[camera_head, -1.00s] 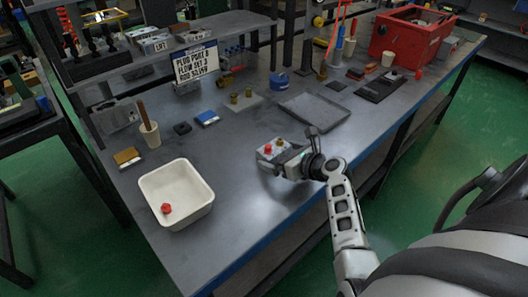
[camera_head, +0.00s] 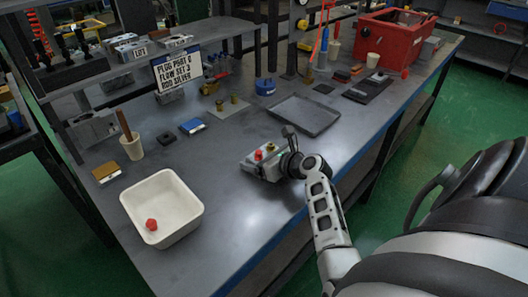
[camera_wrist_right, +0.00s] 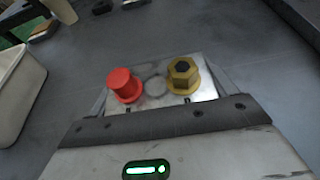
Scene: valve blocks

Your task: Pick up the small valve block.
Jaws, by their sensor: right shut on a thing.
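The small valve block (camera_head: 249,163) is a silver-grey block on the bench's front half, with a red plug and a brass hex fitting on top. In the right wrist view the block (camera_wrist_right: 155,87) sits between the jaws, with the red plug (camera_wrist_right: 124,85) at left and the brass fitting (camera_wrist_right: 184,75) at right. My right gripper (camera_head: 268,164) is shut on the block. It also shows in the wrist view (camera_wrist_right: 160,115). The jaws hide the block's lower part, and I cannot tell whether it touches the bench. My left gripper is not in view.
A white bin (camera_head: 190,212) with a red plug (camera_head: 151,225) inside stands at front left. A grey tray (camera_head: 325,118) lies behind the gripper. A red toolbox (camera_head: 385,40) is at far right. A sign (camera_head: 178,72) stands at the back. Bench between bin and gripper is clear.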

